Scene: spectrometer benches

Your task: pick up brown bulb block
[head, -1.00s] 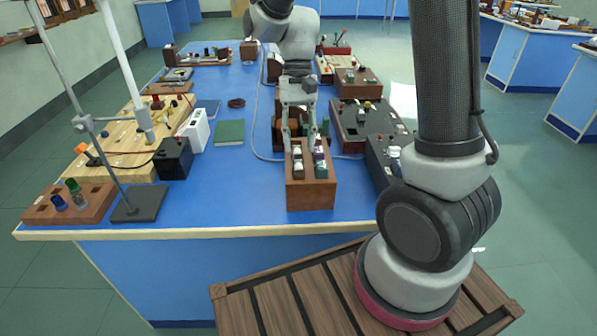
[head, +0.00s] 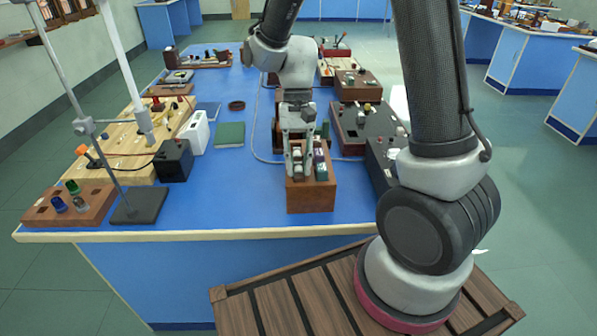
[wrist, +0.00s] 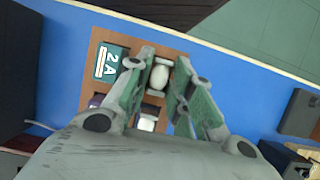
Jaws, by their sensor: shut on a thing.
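The brown bulb block (head: 311,193) stands at the front edge of the blue bench, with white and purple bulbs on top. In the wrist view, the block (wrist: 98,40) shows a green "2A" label, a white bulb (wrist: 158,78) between my fingers and another white part nearer the palm. My gripper (head: 299,163) points down over the left part of the block. It is shut on the block, seemingly by the white bulb. The fingers hide part of the block's top. The block appears to rest on the bench.
A dark box (head: 379,158) stands close right of the block, and a black box (head: 174,160) is farther left. A stand with a dark base (head: 139,206) is at the front left. A green book (head: 230,134) lies mid-bench. Bare blue surface is left of the block.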

